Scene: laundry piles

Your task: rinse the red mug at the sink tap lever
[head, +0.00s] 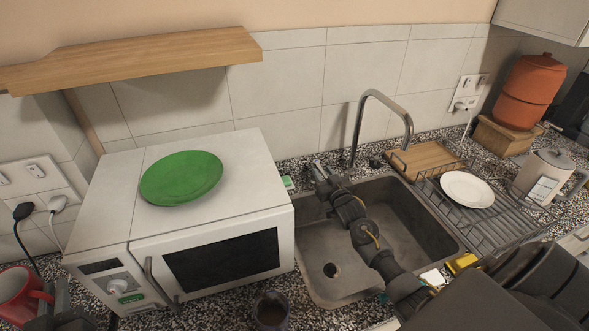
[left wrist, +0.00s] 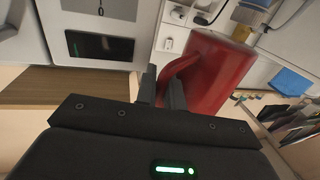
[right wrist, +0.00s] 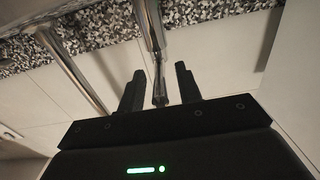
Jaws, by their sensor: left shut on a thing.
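The red mug (head: 20,295) is at the lower left of the head view, left of the microwave. My left gripper (head: 62,298) is shut on its handle; the mug fills the right of the left wrist view (left wrist: 217,75). The sink (head: 318,250) is right of the microwave, with a curved metal tap (head: 362,112) behind it. My right gripper (head: 326,174) is at the back left of the sink, near the tap base. In the right wrist view its fingers (right wrist: 159,88) are apart, with the thin metal tap lever (right wrist: 158,70) showing between them. I cannot tell whether they touch it.
A white microwave (head: 110,205) with a green plate (head: 181,178) on top stands between the mug and the sink. A dark cup (head: 271,310) is at the counter front. A dish rack (head: 490,225) with a white plate (head: 467,189) is right of the sink. A wooden shelf (head: 150,55) hangs above.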

